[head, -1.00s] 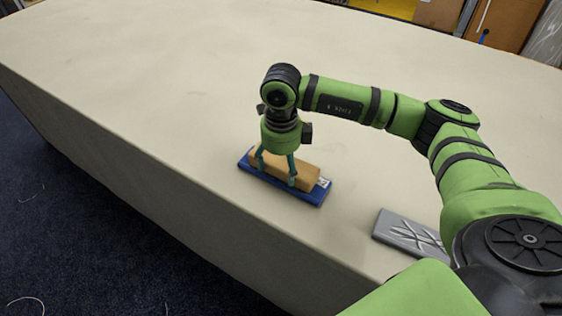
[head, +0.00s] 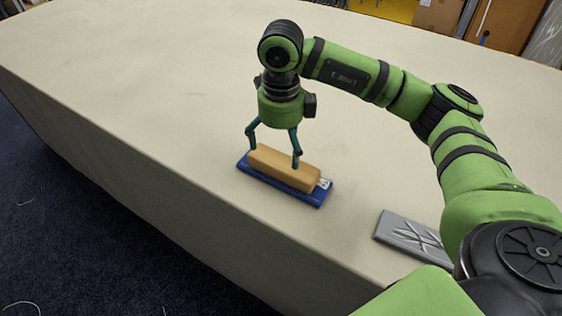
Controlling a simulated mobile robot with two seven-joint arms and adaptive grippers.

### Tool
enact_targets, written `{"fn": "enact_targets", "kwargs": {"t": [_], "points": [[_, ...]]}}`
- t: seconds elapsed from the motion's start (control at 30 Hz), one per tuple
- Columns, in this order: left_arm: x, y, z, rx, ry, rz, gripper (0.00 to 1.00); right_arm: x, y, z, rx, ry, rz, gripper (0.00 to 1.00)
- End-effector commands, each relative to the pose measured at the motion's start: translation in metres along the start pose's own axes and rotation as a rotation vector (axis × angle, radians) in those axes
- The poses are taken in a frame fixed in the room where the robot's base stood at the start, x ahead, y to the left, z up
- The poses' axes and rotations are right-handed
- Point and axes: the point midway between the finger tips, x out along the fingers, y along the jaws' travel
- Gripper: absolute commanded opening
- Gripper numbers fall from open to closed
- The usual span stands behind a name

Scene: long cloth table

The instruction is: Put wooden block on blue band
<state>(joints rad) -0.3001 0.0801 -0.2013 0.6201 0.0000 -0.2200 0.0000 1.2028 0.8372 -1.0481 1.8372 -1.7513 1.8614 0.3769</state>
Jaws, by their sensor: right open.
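The wooden block (head: 282,170) is a tan, long block lying on the blue band (head: 270,188), lengthwise along it. The blue band is a flat blue strip on the table near its front edge, with a small white label (head: 324,184) at its right end. My right gripper (head: 274,158) is above the block, its teal fingers spread wide. My left gripper is not in view.
A grey plate with a pale line pattern (head: 408,237) lies on the table (head: 130,90) to the right of the band, partly behind my right arm. The table's front edge runs close to the band. The table's left and far parts are clear.

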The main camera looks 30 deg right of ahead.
Motion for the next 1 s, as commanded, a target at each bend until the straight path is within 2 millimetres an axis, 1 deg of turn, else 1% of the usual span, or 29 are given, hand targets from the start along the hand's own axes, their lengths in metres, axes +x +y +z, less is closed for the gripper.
{"fn": "enact_targets", "kwargs": {"t": [0.03, 0.2, 0.33, 0.5, 1.0], "points": [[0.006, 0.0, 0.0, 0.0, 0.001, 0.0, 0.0, -0.01, 0.0, 0.001, -0.001, -0.006, -0.001, 0.99], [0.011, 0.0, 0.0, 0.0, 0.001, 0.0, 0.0, -0.038, 0.0, 0.001, 0.0, -0.002, 0.0, 0.99], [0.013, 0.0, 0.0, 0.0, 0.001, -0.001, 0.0, -0.05, 0.0, 0.0, -0.001, 0.0, 0.0, 0.99], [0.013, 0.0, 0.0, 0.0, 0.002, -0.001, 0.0, -0.054, 0.0, 0.0, 0.0, 0.002, 0.001, 0.99], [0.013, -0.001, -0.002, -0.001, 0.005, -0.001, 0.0, -0.054, 0.0, 0.0, -0.001, 0.001, 0.001, 0.99]]}}
